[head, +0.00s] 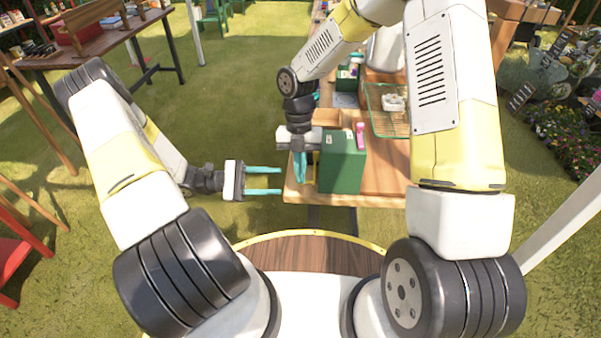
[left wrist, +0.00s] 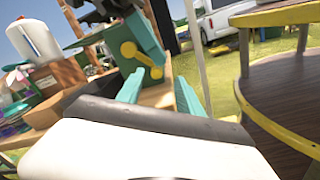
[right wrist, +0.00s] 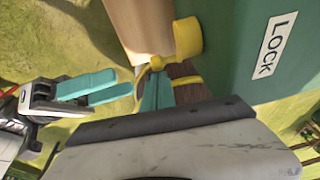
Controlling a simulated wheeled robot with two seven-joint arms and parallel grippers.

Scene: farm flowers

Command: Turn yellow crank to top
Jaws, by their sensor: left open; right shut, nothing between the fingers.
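A green box (head: 343,162) stands on the near end of the wooden table. The yellow crank is on its side; the left wrist view shows a round hub and bent arm (left wrist: 142,58), and the right wrist view shows its thick yellow part (right wrist: 187,38) close up. My right gripper (head: 300,178) points down beside the box's left side, shut and empty. Its fingertips (right wrist: 157,92) appear close to the crank; contact cannot be told. My left gripper (head: 263,181) is open and empty, left of the table edge, fingers pointing toward the box.
The wooden table (head: 350,199) extends away behind the box, with a green wire rack (head: 390,122) and other items on it. A LOCK label (right wrist: 274,48) is on the box. Grass lies open to the left.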

